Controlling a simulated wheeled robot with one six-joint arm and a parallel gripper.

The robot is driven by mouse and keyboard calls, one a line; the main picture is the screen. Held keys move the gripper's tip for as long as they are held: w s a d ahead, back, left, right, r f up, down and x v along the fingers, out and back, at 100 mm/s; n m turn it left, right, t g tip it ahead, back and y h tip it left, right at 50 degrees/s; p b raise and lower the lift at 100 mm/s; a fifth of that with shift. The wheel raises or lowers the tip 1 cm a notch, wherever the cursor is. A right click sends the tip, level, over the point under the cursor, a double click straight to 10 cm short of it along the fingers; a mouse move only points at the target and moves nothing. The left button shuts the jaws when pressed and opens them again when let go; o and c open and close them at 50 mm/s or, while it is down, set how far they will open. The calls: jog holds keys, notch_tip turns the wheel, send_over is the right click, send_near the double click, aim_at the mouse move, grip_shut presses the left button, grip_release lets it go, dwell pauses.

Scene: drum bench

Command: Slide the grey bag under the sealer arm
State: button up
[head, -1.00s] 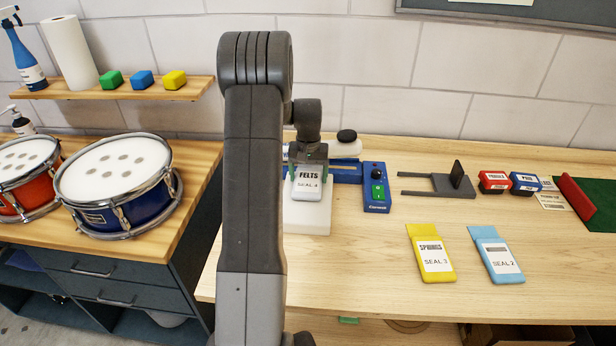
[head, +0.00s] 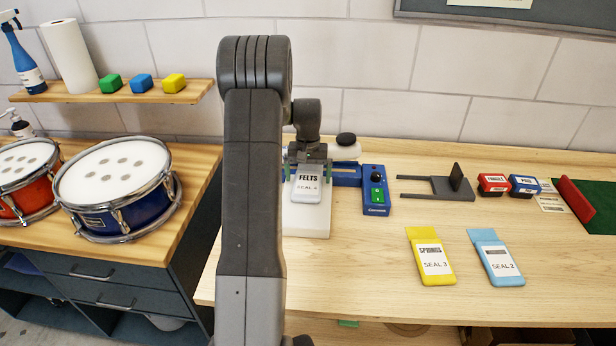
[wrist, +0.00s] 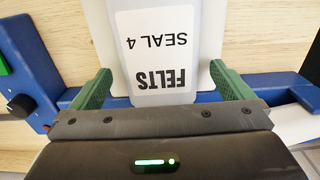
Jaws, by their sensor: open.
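The grey bag (head: 307,187), labelled FELTS and SEAL 4, lies flat on the white plate (head: 306,224) of the blue sealer (head: 347,175). My gripper (head: 309,176) is over the bag's far end, at the sealer. In the wrist view my gripper (wrist: 160,72) is open; its green fingers stand on both sides of the grey bag (wrist: 150,60), with a gap on each side. The sealer's blue bar (wrist: 268,84) shows left and right of the bag there. My gripper hides the bag's far edge, so I cannot tell whether it is under the sealer arm.
The sealer's control box (head: 375,191) stands just right of my gripper. A yellow bag (head: 431,257) and a light blue bag (head: 496,256) lie on the bench at front right. A dark forked stand (head: 446,187) is further right. The bench between is clear.

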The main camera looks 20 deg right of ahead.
notch_tip(320, 180, up, 13)
jog(key=b, duration=0.2)
dwell(0.4)
notch_tip(320, 180, down, 14)
jog(key=shift+s+r+p, duration=0.1)
jog(key=shift+s+p, duration=0.05)
jog(key=shift+p, duration=1)
jog(key=shift+s+a+r, duration=0.1)
jog(key=shift+s+a, duration=0.3)
jog(key=shift+s, duration=0.3)
jog(key=shift+w, duration=0.15)
